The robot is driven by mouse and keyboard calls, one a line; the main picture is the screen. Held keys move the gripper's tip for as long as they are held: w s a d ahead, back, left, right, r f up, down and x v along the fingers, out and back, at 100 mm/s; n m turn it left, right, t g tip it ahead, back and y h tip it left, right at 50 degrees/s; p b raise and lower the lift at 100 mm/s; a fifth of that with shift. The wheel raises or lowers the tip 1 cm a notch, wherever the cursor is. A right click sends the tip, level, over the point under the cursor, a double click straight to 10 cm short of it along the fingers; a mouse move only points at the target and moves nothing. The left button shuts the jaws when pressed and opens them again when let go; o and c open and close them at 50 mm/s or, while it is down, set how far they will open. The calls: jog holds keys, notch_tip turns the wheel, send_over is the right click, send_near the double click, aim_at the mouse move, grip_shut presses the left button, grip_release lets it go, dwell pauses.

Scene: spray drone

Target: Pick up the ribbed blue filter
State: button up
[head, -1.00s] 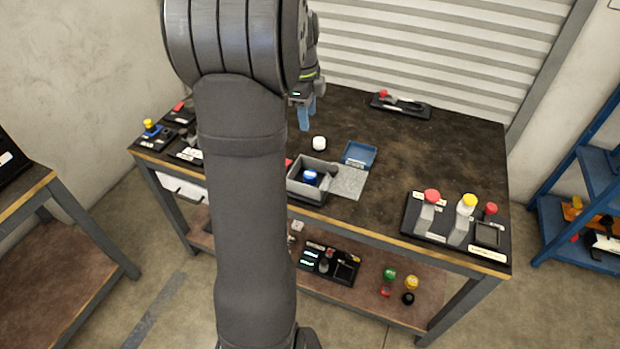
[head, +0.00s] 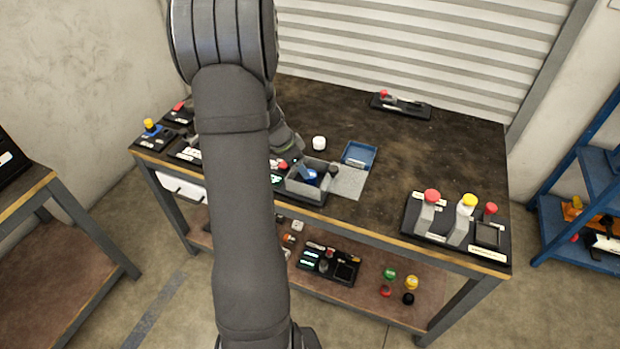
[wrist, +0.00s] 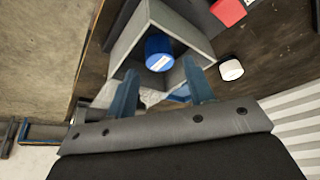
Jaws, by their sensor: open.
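The blue filter (wrist: 158,54) sits inside an open grey box (wrist: 192,30), and its top faces the wrist camera. The ribs are too small to make out. In the head view the filter (head: 311,176) shows partly, in the same box (head: 304,190) near the table's front edge. My gripper (wrist: 160,68) is open, with one blue finger at each side of the filter in the wrist view. The fingers are at the box opening and hold nothing. Whether they touch the box walls I cannot tell. My arm hides part of the table left of the box.
A white round cap (head: 319,143) stands behind the box. A blue tray (head: 358,154) and a grey pad (head: 348,182) lie to its right. A panel with red and yellow knobs (head: 458,228) is at the right front. The table's right rear is mostly clear.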

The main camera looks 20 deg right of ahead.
aim_at(310, 178)
jog(key=x, duration=0.2)
jog(key=d+x, duration=0.1)
jog(key=x, duration=0.2)
jog(key=shift+s+f, duration=0.1)
jog(key=shift+s, duration=0.05)
jog(key=shift+d+f, duration=0.3)
jog(key=shift+f, duration=0.25)
jog(key=shift+c, duration=0.2)
jog(key=c, duration=0.8)
